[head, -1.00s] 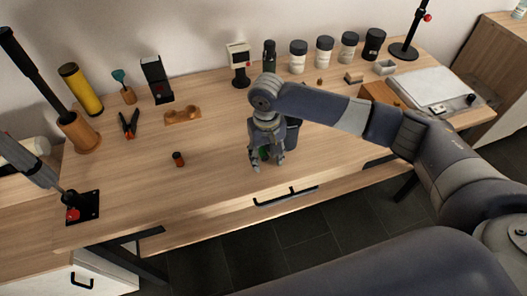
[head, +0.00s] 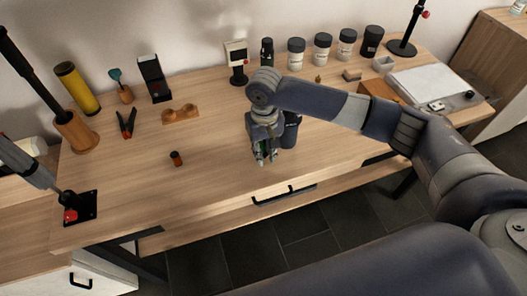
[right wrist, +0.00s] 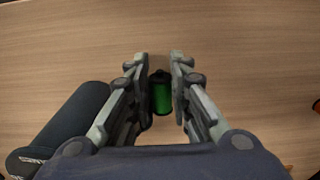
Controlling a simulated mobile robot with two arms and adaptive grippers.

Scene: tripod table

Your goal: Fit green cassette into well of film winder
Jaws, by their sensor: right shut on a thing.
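The green cassette (right wrist: 162,97), a small green cylinder with a dark top, is between the fingers of my right gripper (right wrist: 163,62) in the right wrist view. In the head view my right gripper (head: 264,161) points down near the table's front edge, shut on the cassette, which is mostly hidden there. Whether the cassette still touches the table is unclear. A black upright device with a pale front plate (head: 152,72) stands at the back left; I cannot tell whether it is the film winder, and no well is clear. My left gripper is not seen.
A dark cylinder (right wrist: 72,130) is close beside my right gripper. A small dark canister with an orange band (head: 176,158) stands to the left. The middle of the table (head: 215,145) is clear.

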